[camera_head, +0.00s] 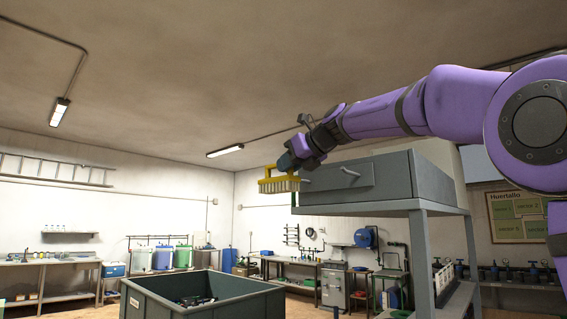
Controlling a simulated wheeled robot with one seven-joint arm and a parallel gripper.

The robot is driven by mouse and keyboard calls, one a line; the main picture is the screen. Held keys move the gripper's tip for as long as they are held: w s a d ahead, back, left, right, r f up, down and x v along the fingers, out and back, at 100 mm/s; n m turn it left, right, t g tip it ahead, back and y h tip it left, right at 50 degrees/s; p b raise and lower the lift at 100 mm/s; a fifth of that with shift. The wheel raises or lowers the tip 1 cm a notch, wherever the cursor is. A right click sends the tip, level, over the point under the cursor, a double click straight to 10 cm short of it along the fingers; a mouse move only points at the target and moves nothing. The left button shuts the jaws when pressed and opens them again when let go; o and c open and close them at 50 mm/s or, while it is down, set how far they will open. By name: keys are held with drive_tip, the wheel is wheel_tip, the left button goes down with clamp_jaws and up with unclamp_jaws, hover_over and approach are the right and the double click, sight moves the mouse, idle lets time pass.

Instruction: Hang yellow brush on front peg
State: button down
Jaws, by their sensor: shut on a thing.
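The yellow brush (271,186) has pale bristles that point down. My gripper (287,167) is shut on it and holds it up in the air, just left of the grey drawer cabinet in the picture. The fingertips are small here, so the exact grip on the brush is hard to see. I cannot make out the front peg for certain.
The grey drawer cabinet (390,181) stands on a raised frame close to my arm. A large dark green bin (205,305) with dark items inside stands below. Benches and coloured tanks (163,257) line the far wall. The air left of the brush is clear.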

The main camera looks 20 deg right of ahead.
drive_tip(key=shift+w+d+f, duration=0.3)
drive_tip(key=shift+w+d, duration=0.4)
drive_tip(key=shift+d, duration=0.4)
drive_tip(key=shift+w+d+f, duration=0.3)
drive_tip(key=shift+w+d, duration=0.45)
drive_tip(key=shift+d, duration=0.3)
drive_tip(key=shift+w+d+f, duration=0.3)
drive_tip(key=shift+w+d, duration=0.4)
drive_tip(key=shift+d, duration=0.4)
drive_tip(key=c, duration=1)
unclamp_jaws()
drive_tip(key=v, duration=1)
drive_tip(key=shift+s+d+r, duration=0.1)
drive_tip(key=shift+s+d, duration=0.05)
drive_tip(key=shift+s, duration=0.15)
